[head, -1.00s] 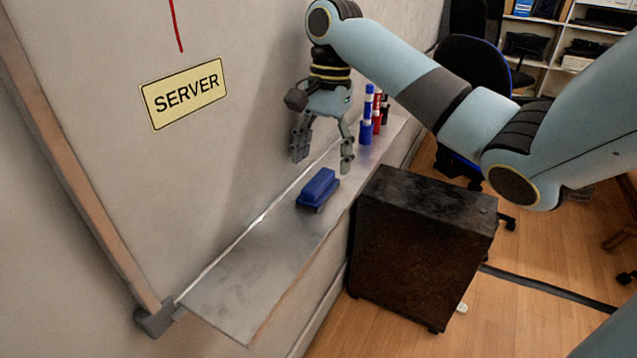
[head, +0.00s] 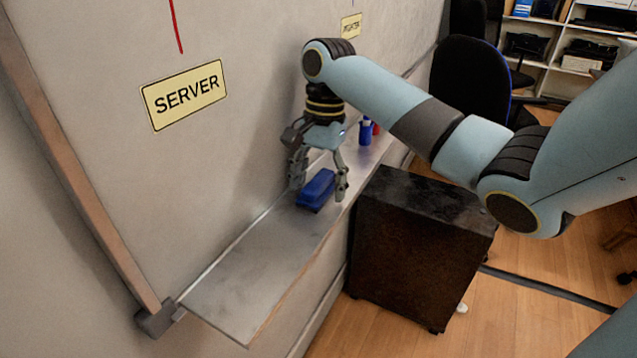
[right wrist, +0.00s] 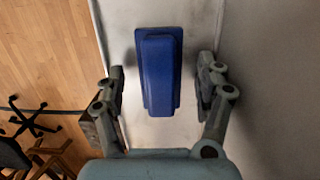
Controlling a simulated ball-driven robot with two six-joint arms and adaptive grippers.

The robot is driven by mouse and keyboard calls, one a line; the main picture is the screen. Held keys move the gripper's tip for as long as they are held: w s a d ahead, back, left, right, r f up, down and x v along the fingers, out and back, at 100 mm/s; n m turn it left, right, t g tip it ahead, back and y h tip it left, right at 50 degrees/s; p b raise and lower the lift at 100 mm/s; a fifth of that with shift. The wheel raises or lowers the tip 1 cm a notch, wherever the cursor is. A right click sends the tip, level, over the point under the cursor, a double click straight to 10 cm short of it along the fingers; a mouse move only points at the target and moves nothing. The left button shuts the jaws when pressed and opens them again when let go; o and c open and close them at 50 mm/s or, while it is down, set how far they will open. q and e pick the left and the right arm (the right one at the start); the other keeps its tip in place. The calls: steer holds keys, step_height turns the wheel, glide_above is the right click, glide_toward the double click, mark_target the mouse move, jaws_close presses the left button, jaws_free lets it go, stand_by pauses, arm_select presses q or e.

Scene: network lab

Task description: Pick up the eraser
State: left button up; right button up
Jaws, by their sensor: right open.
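The blue eraser (head: 316,189) lies on the metal tray (head: 250,280) below the whiteboard. My right gripper (head: 319,191) is open, pointing down, with one finger on each side of the eraser. In the right wrist view the eraser (right wrist: 158,72) sits between the two open fingers (right wrist: 160,95), with a gap on both sides. The fingers do not appear to touch it. My left gripper is not in view.
The whiteboard (head: 90,60) with a SERVER label (head: 184,94) rises at the left. A dark cabinet (head: 420,250) stands beside the tray. The tray's near end is clear.

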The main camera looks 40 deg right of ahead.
steer(key=shift+f+p, duration=0.2)
steer(key=shift+p, duration=0.2)
stand_by(0.4)
steer(key=shift+c, duration=0.4)
steer(key=c, duration=1.2)
